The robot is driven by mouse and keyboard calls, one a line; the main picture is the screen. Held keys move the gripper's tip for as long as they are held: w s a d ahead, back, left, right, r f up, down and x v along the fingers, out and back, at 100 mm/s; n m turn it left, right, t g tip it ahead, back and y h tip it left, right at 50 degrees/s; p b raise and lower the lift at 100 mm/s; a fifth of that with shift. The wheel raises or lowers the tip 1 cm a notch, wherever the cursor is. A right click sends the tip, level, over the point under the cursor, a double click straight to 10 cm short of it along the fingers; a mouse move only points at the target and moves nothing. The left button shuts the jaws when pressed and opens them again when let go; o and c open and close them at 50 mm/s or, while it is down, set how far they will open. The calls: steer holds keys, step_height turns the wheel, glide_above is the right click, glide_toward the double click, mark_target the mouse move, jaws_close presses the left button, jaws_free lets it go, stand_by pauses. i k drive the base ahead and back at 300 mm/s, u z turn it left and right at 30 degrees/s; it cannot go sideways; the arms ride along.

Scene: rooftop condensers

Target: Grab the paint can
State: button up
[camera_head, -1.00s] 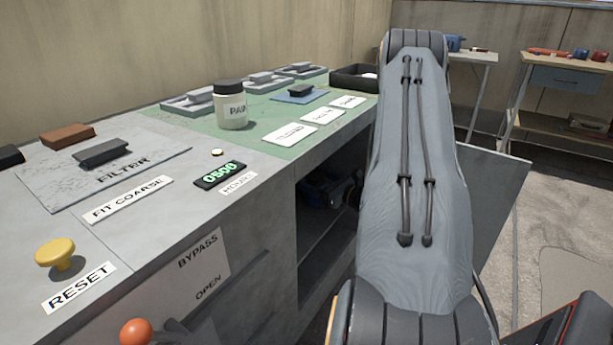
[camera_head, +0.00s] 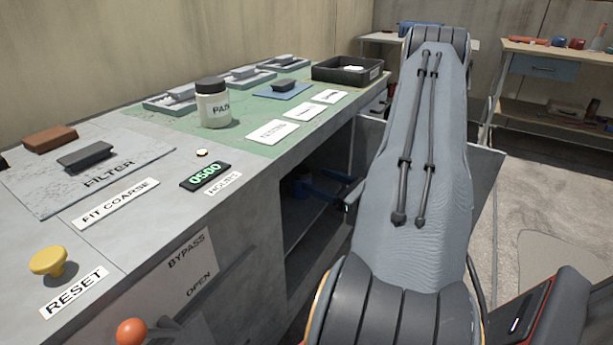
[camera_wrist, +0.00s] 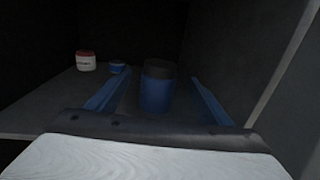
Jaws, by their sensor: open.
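My gripper (camera_head: 322,190) is low inside the open cabinet under the bench, apart from that jar. In the wrist view my gripper (camera_wrist: 159,80) is open, with its blue fingers spread. A blue can with a dark top (camera_wrist: 156,92) stands upright on the cabinet floor, in line with the space between the fingers. No label shows on it. I cannot tell whether the fingers reach beside it.
A white tub with a red lid (camera_wrist: 86,61) and a small blue container (camera_wrist: 118,68) stand further left in the dark cabinet. The cabinet's side wall (camera_wrist: 250,65) is close on the right. An open door (camera_head: 487,190) stands right of my arm.

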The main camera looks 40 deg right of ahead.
mark_target(212, 93)
steer(key=k, duration=1)
